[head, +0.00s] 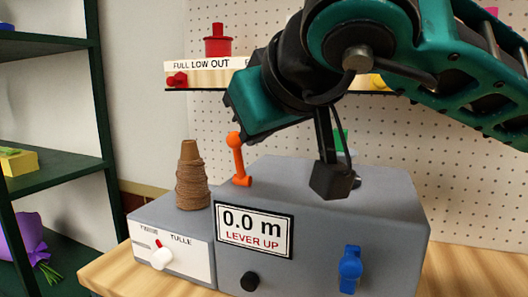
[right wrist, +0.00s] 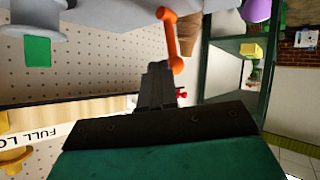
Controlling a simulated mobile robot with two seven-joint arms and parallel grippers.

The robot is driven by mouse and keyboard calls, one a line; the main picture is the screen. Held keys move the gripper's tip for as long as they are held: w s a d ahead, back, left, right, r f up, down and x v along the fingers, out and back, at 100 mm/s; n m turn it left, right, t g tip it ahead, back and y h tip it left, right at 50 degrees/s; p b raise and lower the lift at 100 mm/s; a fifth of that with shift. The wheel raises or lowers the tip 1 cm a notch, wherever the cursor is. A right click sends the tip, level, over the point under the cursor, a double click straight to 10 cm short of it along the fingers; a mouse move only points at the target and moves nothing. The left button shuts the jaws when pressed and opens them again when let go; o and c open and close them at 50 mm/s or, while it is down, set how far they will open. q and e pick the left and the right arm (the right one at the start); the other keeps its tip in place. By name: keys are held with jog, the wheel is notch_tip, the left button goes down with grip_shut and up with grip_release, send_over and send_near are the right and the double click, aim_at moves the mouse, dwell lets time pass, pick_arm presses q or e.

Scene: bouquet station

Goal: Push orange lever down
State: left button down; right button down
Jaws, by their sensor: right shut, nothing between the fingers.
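The orange lever (head: 237,160) stands upright on the left end of the grey machine (head: 385,200), with its round knob at the top. The machine's display (head: 254,230) reads "0.0 m" and "LEVER UP". My right gripper shows in the right wrist view (right wrist: 157,72), with its dark fingers shut and nothing between them. The lever (right wrist: 172,40) appears just beyond and to the right of the fingertips there; contact cannot be told. In the head view my teal wrist is close behind the lever and hides the fingers. My left gripper is not in view.
A blue knob (head: 350,270) and black knob (head: 249,281) are on the machine's front. A shelf (head: 210,79) is on the pegboard behind.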

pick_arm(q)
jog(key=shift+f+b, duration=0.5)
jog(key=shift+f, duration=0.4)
pick_arm(e)
jog(key=shift+s+a+f+n+t, duration=0.2)
jog(key=shift+s+f+n+t, duration=0.1)
jog(key=shift+s+t, duration=0.25)
jog(key=shift+r, duration=0.1)
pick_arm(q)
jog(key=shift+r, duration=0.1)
pick_arm(e)
jog(key=shift+s+a+r, duration=0.3)
jog(key=shift+s, duration=0.3)
jog(key=shift+r, duration=0.1)
